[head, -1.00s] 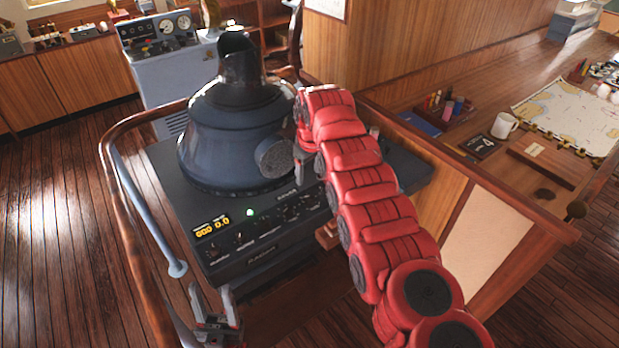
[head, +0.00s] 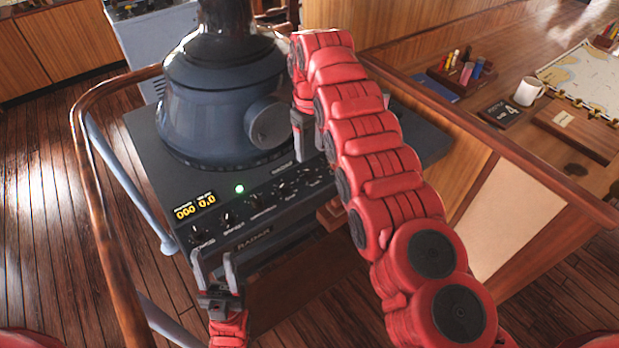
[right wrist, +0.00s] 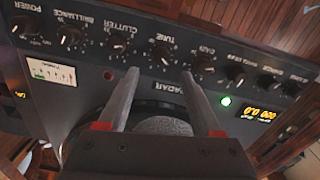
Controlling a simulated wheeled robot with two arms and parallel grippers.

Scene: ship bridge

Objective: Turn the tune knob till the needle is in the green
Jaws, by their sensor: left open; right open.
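In the right wrist view, the radar panel shows upside down with a row of labelled black knobs. The tune knob (right wrist: 163,53) is near the middle of the row, just beyond my right gripper's fingertips. My right gripper (right wrist: 160,78) is open, its fingers apart and nothing between them. A small white meter (right wrist: 52,73) with a coloured strip is at the left; its needle is too small to read. In the head view, my right gripper (head: 306,130) is over the console (head: 150,140), partly behind its own arm. My left gripper (head: 214,265) is open and empty by the console's front edge.
A dark, bell-shaped housing (head: 225,95) stands on the console. A green light (head: 239,188) and a yellow digital display (head: 195,206) are on the panel. A wooden rail (head: 95,180) curves round the left. A desk with a white mug (head: 529,92) is at the right.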

